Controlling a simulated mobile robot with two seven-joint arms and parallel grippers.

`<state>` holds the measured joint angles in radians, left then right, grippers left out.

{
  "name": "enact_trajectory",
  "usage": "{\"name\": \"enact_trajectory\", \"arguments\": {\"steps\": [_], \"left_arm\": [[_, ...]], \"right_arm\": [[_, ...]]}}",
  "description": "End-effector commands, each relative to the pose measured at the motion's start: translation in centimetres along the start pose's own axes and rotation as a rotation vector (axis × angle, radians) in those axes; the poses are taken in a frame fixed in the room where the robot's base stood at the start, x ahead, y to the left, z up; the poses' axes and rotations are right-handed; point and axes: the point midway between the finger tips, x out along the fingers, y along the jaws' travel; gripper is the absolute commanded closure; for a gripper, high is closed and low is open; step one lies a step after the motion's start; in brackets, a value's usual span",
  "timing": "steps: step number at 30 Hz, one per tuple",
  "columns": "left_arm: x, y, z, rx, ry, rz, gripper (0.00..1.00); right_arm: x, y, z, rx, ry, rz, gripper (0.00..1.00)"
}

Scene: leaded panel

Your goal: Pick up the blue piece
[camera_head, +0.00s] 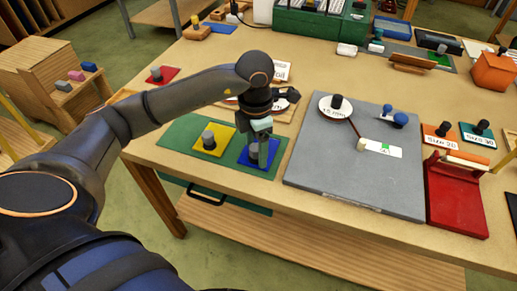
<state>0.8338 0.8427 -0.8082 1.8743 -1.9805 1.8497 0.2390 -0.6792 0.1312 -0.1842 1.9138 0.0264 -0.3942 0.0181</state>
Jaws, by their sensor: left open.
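The blue piece (271,161) is a flat blue square with a grey knob on top. It lies at the right part of the green mat (180,143), near the table's front edge. My left gripper (261,148) points down directly over it, open, with its fingertips around or just beside the knob; I cannot tell which. The gripper hides part of the knob and the back of the square. My right gripper is not in view.
A yellow piece (223,137) with a grey knob lies left of the blue one on the mat. A grey board (320,170) with a white round disc (328,112) is to the right. A red stand (455,200) is farther right. A red piece (170,72) lies behind left.

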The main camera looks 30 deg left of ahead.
Motion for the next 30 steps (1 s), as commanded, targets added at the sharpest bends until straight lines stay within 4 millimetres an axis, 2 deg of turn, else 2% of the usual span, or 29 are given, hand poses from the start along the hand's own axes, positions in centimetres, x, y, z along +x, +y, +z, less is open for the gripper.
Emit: {"name": "enact_trajectory", "arguments": {"steps": [4, 24, 30], "left_arm": [[0.0, -0.01, 0.01, 0.0, 0.0, 0.0, 0.26], [-0.05, -0.01, 0.02, 0.0, 0.0, -0.001, 1.0], [-0.1, 0.0, 0.04, 0.0, -0.001, 0.0, 1.0]], "right_arm": [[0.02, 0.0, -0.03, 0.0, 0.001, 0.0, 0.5], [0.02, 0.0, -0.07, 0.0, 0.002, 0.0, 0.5], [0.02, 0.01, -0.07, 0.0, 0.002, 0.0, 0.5]]}}
